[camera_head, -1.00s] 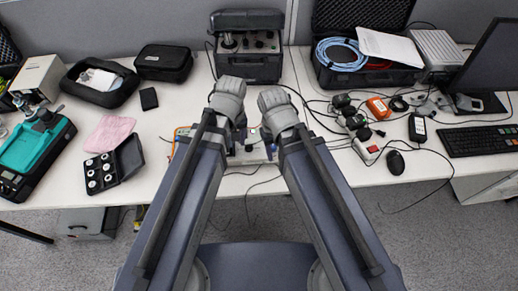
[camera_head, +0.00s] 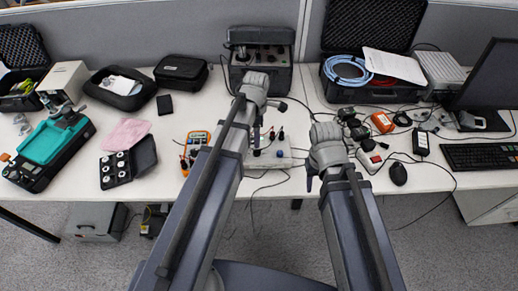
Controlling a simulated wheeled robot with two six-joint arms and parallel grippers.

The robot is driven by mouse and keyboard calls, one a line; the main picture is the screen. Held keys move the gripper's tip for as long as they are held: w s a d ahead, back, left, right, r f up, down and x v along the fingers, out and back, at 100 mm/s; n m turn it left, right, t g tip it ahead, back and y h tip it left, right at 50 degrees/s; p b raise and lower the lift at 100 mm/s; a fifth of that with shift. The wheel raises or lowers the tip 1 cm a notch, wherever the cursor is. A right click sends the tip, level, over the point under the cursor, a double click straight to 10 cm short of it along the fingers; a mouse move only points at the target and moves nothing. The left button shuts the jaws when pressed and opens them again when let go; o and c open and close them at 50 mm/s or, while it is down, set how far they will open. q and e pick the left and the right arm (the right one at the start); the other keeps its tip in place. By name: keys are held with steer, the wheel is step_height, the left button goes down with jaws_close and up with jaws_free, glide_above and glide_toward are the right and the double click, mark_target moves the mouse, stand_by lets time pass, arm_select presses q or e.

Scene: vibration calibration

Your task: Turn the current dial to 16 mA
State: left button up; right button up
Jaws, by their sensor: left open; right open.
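A pale instrument panel (camera_head: 284,162) with several dark knobs or terminals lies at the table's front middle. An orange multimeter (camera_head: 197,142) stands left of it. A dark case instrument (camera_head: 262,68) with knobs on its top stands at the back. I cannot tell which knob is the current dial, and its reading is too small to make out. My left gripper (camera_head: 256,122) is open, above the table between the case and the panel; my arm hides part of the panel. My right gripper (camera_head: 312,174) is open and empty, right of the panel near the front edge.
A black mouse (camera_head: 398,173), a keyboard (camera_head: 480,154) and cabled small boxes crowd the right side. An open case with blue cable (camera_head: 347,70) stands behind. A black tray with round weights (camera_head: 115,168) and a pink cloth (camera_head: 127,133) lie to the left.

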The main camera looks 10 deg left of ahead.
mark_target(257, 152)
arm_select(q)
steer(key=shift+f+b, duration=3.7)
steer(key=shift+f, duration=0.15)
steer(key=shift+c, duration=0.4)
jaws_close()
